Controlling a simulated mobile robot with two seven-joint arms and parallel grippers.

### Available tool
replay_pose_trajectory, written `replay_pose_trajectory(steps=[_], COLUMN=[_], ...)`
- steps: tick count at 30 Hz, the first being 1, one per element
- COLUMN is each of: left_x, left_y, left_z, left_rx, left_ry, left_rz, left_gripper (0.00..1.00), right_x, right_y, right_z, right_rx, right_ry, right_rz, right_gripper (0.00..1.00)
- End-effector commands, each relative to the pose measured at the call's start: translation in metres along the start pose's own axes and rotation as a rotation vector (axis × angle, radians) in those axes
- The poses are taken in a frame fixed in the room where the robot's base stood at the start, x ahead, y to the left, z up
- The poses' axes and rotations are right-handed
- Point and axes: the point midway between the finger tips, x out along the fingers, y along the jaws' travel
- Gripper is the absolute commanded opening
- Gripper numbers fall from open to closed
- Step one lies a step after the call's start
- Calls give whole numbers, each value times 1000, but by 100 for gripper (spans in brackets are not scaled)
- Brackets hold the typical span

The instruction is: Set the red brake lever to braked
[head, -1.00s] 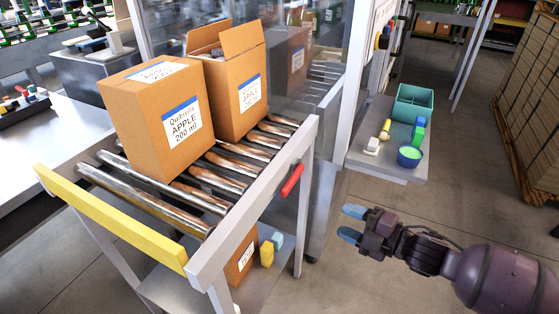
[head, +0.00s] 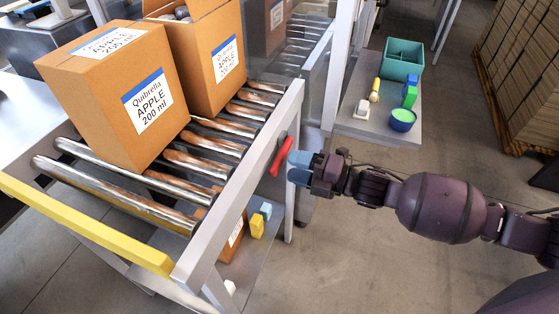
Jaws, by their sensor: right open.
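The red brake lever (head: 281,156) sits on the outer side of the roller conveyor's grey side rail (head: 245,185). It is tilted, with its upper end leaning to the right. My right gripper (head: 296,167) is at the lever's right side, with its blue fingertips pointing left toward it. The fingers are open, one above the other. They are very close to the lever; I cannot tell whether they touch it. My left gripper is not in view.
Two cardboard boxes, one closed (head: 105,110) and one open-topped (head: 205,70), stand on the rollers. A yellow bar (head: 80,222) closes the conveyor's near end. A side shelf (head: 355,126) holds a teal bin (head: 403,60) and a blue bowl (head: 402,121). Floor below my arm is clear.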

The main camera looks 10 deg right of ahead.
Motion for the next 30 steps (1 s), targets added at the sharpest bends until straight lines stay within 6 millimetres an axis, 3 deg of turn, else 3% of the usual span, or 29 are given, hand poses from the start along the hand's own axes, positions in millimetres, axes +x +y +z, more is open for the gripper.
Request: replay_pose_trajectory(steps=[3,9,21,30], left_x=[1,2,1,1], left_y=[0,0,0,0], left_z=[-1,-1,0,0], left_rx=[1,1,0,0], left_ry=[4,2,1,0], left_rz=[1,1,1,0], left_gripper=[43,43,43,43], right_x=[19,38,43,43], right_y=[0,0,0,0], right_z=[0,0,0,0], right_rx=[2,1,1,1], right_ry=[1,-1,-1,-1], right_rz=[0,-1,-2,-2], right_gripper=[51,51,51,5])
